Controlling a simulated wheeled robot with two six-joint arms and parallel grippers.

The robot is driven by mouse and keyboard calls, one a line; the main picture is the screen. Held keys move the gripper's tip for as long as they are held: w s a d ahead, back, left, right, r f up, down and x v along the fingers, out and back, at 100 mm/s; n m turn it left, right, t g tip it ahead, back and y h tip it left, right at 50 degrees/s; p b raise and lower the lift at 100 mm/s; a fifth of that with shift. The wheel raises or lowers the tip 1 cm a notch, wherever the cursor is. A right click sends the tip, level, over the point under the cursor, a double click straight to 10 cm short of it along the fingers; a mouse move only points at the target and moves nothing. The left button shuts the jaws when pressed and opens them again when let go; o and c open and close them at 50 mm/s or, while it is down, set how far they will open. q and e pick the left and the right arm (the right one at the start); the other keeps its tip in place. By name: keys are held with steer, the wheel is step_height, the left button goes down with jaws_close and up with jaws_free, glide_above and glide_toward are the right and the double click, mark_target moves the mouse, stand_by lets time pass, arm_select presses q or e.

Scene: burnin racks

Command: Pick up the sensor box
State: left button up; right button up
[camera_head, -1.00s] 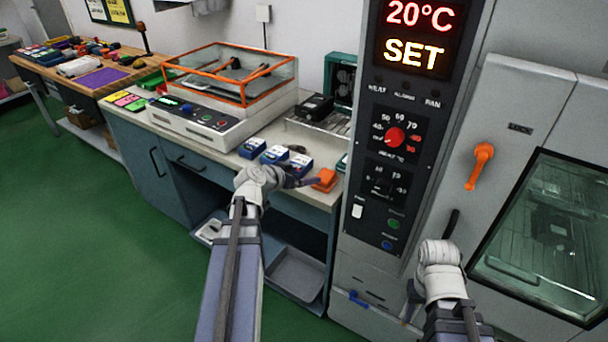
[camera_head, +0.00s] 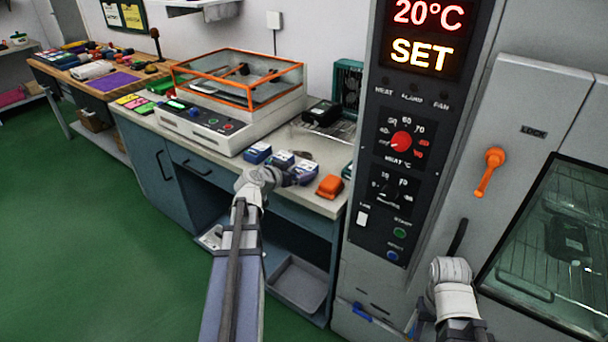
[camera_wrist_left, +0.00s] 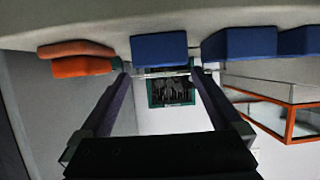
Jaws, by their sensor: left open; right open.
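Several small blue boxes with pale tops stand in a row on the bench, one at the left end (camera_head: 257,152) and one in the middle (camera_head: 281,160); a third (camera_head: 304,170) is partly behind my left gripper. I cannot tell which one is the sensor box. In the left wrist view, upside down, a blue box (camera_wrist_left: 159,47) is just beyond the fingertips, between their lines. My left gripper (camera_wrist_left: 160,74) is open and empty; in the head view its fingers (camera_head: 287,179) are mostly hidden by my wrist. My right gripper (camera_head: 417,325) hangs low by the oven, mostly hidden.
An orange block (camera_head: 330,186) sits right of the boxes, near the bench's front edge. An instrument with an orange-framed clear cover (camera_head: 240,80) stands behind left. A tall control panel (camera_head: 400,150) with a chamber door bounds the bench on the right. Green floor (camera_head: 90,230) is open at left.

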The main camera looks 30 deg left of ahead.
mark_target(304, 167)
arm_select(q)
steer(key=b+x, duration=0.1)
steer(key=x, duration=0.3)
steer(key=shift+a+f+b, duration=0.2)
steer(key=shift+b, duration=0.15)
steer(key=shift+w+f, duration=0.1)
steer(key=shift+w, duration=0.25)
steer(key=shift+s, duration=0.1)
steer(key=shift+c, duration=0.2)
steer(key=c, duration=1.4)
step_height(304, 167, up, 10)
steer(key=p, duration=1)
